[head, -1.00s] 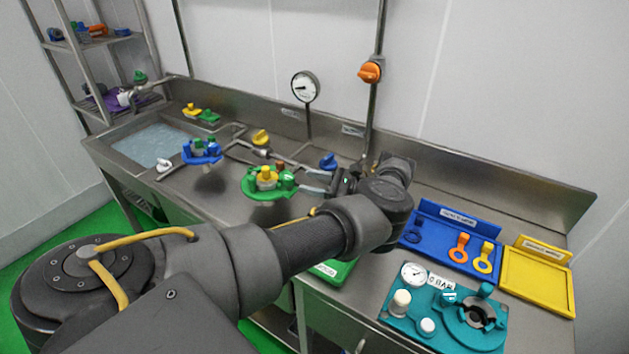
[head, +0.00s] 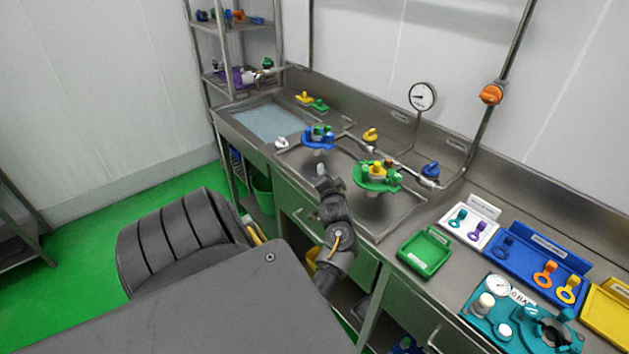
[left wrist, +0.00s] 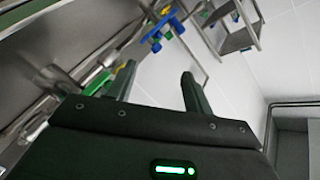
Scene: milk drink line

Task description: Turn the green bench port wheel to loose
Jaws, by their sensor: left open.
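The green bench port wheel (head: 378,180) sits on the steel bench in the head view, with yellow, green and brown pieces on top. My left gripper (head: 322,174) is left of it, apart from it, and in front of the blue wheel (head: 319,140). Its fingers are small and partly hidden by the wrist there. In the left wrist view my left gripper (left wrist: 157,84) is open with nothing between its fingers. My right gripper is not in view.
A water-filled sink (head: 265,122) is at the left. A green tray (head: 425,253), white tray (head: 470,226), blue tray (head: 515,262) and teal gauge panel (head: 475,318) lie at the right. Pipes with yellow (head: 370,135) and blue (head: 430,169) handles run behind the wheel.

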